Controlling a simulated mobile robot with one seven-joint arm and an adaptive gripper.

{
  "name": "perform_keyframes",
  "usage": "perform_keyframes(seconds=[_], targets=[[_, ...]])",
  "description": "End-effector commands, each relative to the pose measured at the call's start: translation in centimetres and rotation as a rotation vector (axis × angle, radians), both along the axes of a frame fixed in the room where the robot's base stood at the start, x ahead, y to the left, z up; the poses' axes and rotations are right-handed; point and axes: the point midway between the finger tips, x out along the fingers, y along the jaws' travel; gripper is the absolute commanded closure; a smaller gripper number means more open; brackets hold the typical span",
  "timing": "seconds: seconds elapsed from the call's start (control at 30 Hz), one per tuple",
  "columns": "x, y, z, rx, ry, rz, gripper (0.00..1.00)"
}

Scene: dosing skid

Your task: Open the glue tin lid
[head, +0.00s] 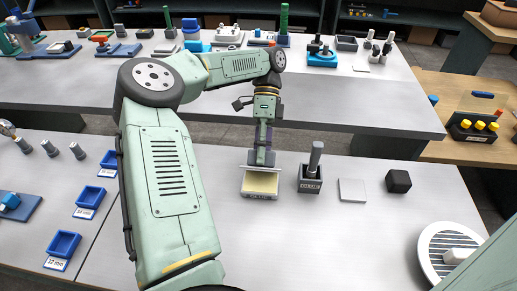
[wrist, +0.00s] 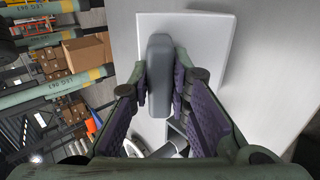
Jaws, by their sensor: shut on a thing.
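My gripper (head: 262,157) points down at a low, pale-topped box (head: 260,184), which has a small label on its front and looks like the glue tin. In the wrist view, my gripper (wrist: 161,78) is shut on an upright grey handle (wrist: 158,60), one finger on each side. The handle stands on a flat, pale plate (wrist: 205,50) that looks like the lid.
Right of the tin stand a dark labelled block with a grey post (head: 313,170), a white square plate (head: 352,190) and a black cube (head: 398,181). A round grille (head: 450,250) is at the front right. Blue trays (head: 88,196) lie at left. Open worktop lies in front of the tin.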

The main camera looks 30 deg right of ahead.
Motion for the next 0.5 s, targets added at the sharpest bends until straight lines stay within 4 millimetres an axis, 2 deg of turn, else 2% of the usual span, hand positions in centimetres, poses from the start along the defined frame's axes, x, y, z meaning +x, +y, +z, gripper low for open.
perform_keyframes(seconds=[0.5], targets=[[0.32,-0.18,0.06,0.046,0.066,-0.002,1.0]])
